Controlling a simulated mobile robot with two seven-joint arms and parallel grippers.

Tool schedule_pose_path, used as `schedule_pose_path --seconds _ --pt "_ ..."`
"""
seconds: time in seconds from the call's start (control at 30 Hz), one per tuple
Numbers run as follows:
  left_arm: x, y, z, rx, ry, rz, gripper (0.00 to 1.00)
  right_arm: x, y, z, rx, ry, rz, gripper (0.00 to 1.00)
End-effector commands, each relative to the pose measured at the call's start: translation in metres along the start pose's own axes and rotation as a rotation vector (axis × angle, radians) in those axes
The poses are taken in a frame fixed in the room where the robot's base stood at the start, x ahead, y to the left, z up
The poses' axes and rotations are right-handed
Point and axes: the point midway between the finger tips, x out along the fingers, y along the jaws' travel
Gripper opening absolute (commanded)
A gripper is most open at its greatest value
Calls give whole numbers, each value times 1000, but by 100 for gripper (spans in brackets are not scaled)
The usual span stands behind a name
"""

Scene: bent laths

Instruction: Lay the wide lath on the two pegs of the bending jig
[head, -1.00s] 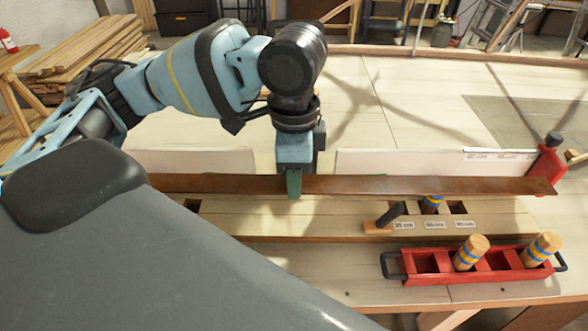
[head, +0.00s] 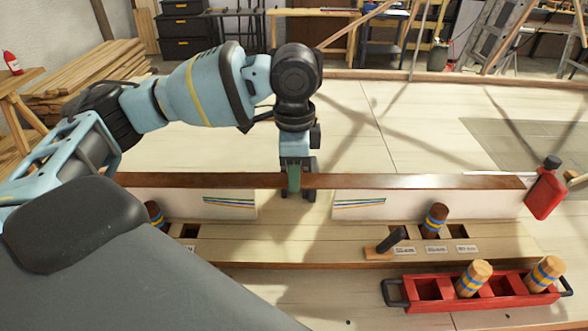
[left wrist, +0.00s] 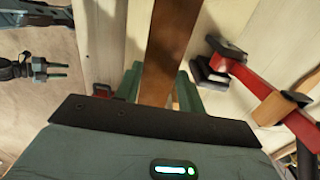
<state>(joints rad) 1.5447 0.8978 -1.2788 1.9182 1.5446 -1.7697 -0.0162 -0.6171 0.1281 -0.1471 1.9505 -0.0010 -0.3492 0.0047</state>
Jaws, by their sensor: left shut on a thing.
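The wide lath (head: 420,181) is a long dark brown strip, held level across the jig. My left gripper (head: 294,185) is shut on it near its middle; its green fingers straddle the lath (left wrist: 165,55) in the left wrist view. Two striped dark-topped pegs, the left one (head: 154,213) and the right one (head: 435,219), stand in the bending jig (head: 300,245). The lath appears above and behind them, apart from both. In the left wrist view, what looks like my right gripper (left wrist: 60,71) is off to the side, fingers apart and empty.
White boards (head: 228,204) with coloured lines stand behind the peg holes. A red tray (head: 425,290) with two light pegs lies in front. A dark-handled tool (head: 390,241) rests by the right holes.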

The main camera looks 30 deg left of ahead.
Motion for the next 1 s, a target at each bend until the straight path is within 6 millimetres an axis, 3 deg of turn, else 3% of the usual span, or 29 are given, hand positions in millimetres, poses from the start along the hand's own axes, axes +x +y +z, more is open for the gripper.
schedule_pose_path --seconds 0.6,1.0 --pt "61 0 0 -1 0 2 14 0 -1 3 1 -7 -1 47" --pt "71 0 0 0 1 -1 14 0 -1 4 2 -8 -2 47"
